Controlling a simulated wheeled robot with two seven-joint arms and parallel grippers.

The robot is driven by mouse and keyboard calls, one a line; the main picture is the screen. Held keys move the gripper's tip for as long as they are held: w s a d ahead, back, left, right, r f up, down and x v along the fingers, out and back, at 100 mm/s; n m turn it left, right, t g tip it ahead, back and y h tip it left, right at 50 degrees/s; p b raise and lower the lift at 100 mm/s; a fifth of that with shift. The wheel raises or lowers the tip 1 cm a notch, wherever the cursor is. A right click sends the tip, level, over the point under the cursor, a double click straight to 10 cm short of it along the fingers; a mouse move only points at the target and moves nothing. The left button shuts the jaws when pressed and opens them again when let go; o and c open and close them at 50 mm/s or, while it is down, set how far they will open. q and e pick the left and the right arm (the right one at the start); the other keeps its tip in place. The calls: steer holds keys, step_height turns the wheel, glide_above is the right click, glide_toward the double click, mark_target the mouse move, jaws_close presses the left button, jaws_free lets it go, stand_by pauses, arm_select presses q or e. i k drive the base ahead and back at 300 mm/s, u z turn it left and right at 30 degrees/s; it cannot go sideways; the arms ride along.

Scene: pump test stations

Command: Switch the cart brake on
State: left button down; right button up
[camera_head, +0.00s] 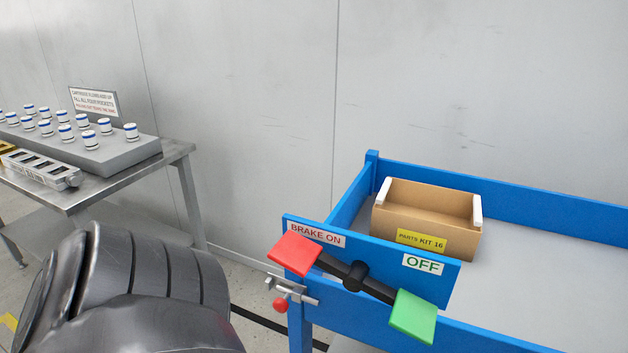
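The blue cart (370,165) stands at the right. On its near-left end is a blue brake panel (355,243) with a "BRAKE ON" label (316,235) at left and an "OFF" label (423,264) at right. A black bar on a central pivot (354,276) carries a red pad (295,253) at its left end and a green pad (413,316) at its right end. The bar slopes down to the right, so the red pad is higher and the green pad lower. Neither gripper is in view; a dark link of my arm fills the lower left.
A tan "PARTS KIT 16" box (427,215) sits on the cart. A metal latch with a red knob (280,305) is at the cart's left corner. At left, a steel table (175,153) holds a grey block with several white-and-blue cartridges. A grey wall stands behind.

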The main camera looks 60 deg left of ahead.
mark_target(414, 317)
steer(key=u, duration=1.7)
steer(key=k, duration=0.5)
steer(key=z, duration=0.05)
steer(key=i, duration=0.5)
